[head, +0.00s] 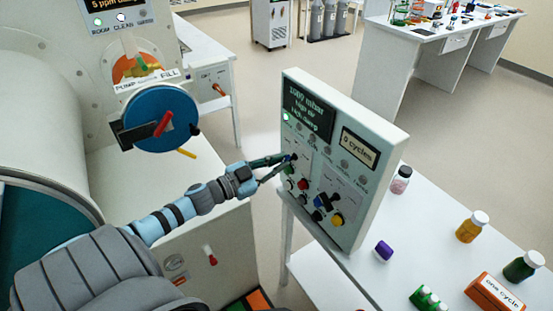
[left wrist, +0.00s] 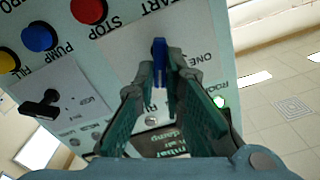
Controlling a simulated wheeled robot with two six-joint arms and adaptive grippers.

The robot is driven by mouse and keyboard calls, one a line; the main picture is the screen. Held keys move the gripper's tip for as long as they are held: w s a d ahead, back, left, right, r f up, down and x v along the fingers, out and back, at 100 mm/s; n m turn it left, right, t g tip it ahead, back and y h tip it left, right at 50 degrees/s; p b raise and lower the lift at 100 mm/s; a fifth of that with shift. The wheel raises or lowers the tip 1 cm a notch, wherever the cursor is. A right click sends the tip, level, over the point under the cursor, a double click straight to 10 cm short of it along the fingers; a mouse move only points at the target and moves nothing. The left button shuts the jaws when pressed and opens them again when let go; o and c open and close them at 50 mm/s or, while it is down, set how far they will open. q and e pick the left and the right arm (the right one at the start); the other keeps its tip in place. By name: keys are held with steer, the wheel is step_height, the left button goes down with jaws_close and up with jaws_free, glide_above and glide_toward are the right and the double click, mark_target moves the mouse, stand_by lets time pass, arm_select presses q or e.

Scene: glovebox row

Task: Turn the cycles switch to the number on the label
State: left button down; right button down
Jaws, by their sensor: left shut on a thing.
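The control panel (head: 345,160) stands upright on the white table in the head view. My left gripper (head: 284,164) reaches its left part. In the left wrist view the gripper (left wrist: 162,85) is shut on a blue switch handle (left wrist: 160,52), with the word ONE printed beside it on a pale plate. The other words around this switch are hidden or unreadable. The panel's small display (head: 358,152) reads "0 cycles". An orange box (head: 495,293) at the bottom right carries a white label reading "one cycle". My right gripper is not in view.
Red, blue and yellow buttons and a black switch (left wrist: 40,108) sit close to the held switch. A blue round door (head: 160,118) is at the left.

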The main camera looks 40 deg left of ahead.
arm_select(q)
steer(key=shift+m, duration=0.6)
steer(key=c, duration=1.9)
jaws_free()
steer(key=shift+w, duration=0.1)
steer(key=shift+o, duration=1.1)
steer(key=shift+w+f, duration=0.1)
steer(key=shift+w, duration=0.1)
steer(key=v, duration=0.7)
steer(key=shift+s, duration=0.3)
